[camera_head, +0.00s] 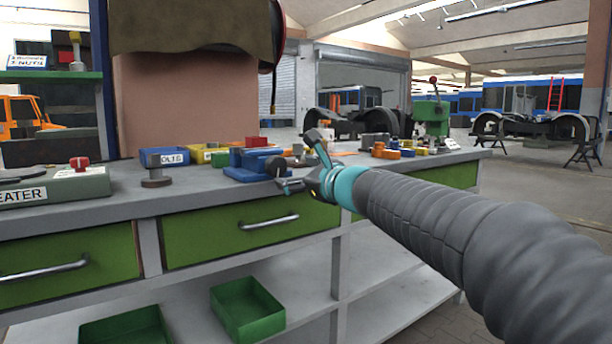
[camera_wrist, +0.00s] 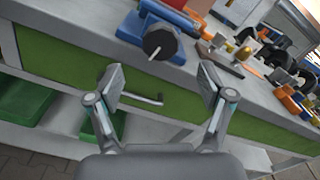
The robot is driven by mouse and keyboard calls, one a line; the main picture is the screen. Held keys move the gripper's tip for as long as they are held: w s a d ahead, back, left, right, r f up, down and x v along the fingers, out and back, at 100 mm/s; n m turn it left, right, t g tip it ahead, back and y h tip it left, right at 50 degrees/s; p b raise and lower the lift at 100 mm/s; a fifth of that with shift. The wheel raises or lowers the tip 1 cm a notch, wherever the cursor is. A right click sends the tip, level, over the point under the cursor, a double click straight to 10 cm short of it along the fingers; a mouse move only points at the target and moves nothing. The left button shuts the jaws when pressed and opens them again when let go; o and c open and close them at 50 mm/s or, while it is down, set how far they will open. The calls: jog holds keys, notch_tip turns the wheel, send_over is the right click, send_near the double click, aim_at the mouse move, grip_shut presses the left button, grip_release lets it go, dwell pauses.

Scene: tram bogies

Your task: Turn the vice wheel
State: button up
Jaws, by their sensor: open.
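The blue vice (camera_head: 246,172) sits on the grey workbench top, near its front edge. Its dark round wheel (camera_head: 276,167) faces the front; in the wrist view the wheel (camera_wrist: 160,41) is a black disc with a light pin or handle sticking out of it. The blue vice body (camera_wrist: 134,27) shows behind it there. My gripper (camera_head: 300,162) is in front of the bench by the wheel and partly overlaps it in the head view. In the wrist view my gripper (camera_wrist: 160,77) is open and empty, with the wheel beyond the fingertips and apart from them.
Blue (camera_head: 164,157) and other coloured bins stand on the bench left of and behind the vice. A heater box (camera_head: 62,186) is at far left, a green drill press (camera_head: 430,118) at right. Green drawers with metal handles (camera_head: 268,222) lie below; green trays (camera_head: 246,309) sit on the shelf.

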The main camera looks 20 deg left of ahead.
jog(key=v, duration=0.3)
jog(key=shift+s+d, duration=0.1)
dwell(0.3)
